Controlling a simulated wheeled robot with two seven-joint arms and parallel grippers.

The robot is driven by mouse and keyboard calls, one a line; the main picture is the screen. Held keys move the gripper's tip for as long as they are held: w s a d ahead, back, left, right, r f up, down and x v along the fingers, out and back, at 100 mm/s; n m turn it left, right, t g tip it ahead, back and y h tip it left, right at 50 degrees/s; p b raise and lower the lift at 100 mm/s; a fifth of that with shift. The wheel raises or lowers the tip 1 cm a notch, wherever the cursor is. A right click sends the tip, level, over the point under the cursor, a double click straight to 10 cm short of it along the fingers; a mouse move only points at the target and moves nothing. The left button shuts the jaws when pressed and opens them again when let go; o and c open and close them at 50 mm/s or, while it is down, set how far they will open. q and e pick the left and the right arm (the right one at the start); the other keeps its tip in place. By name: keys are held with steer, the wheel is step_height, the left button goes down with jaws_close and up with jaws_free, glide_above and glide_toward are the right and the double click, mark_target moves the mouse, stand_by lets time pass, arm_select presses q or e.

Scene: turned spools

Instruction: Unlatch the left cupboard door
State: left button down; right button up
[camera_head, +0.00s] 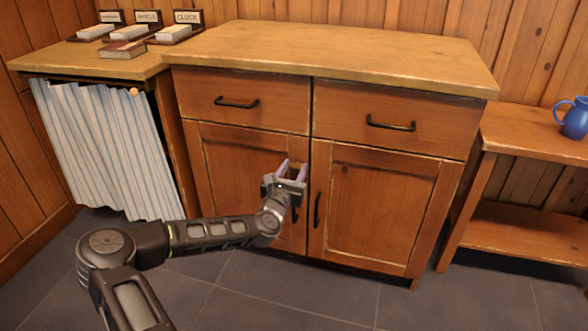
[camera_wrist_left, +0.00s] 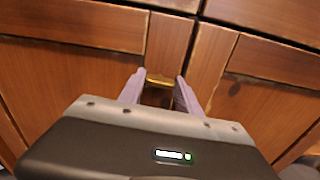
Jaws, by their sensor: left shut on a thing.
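The left cupboard door (camera_head: 232,165) is a wooden panel under a drawer and looks closed. My left gripper (camera_head: 292,166) is at the upper right part of this door, close to the gap between the two doors. Its two pale purple fingers are shut on a small brass-coloured latch (camera_wrist_left: 160,82), which shows between the fingertips in the left wrist view. Most of the latch and part of the door's right edge are hidden by the gripper. My right gripper is in neither view.
The right cupboard door (camera_head: 375,210) is closed, with a dark upright handle (camera_head: 317,210). Two drawers with black handles (camera_head: 237,102) are above. A curtained shelf unit (camera_head: 103,150) stands left and a low bench (camera_head: 530,137) with a blue jug (camera_head: 573,119) stands right.

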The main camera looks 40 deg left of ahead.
arm_select(q)
steer(key=m+p, duration=0.1)
steer(key=m, duration=0.4)
steer(key=shift+r+p, duration=0.1)
steer(key=shift+p, duration=0.25)
steer(key=m+p, duration=0.1)
steer(key=m, duration=0.3)
steer(key=shift+m, duration=0.3)
steer(key=m, duration=0.3)
steer(key=shift+m+p, duration=0.3)
steer(key=m, duration=0.4)
steer(key=shift+f, duration=0.2)
steer(key=c, duration=0.8)
jaws_free()
steer(key=shift+c, duration=0.2)
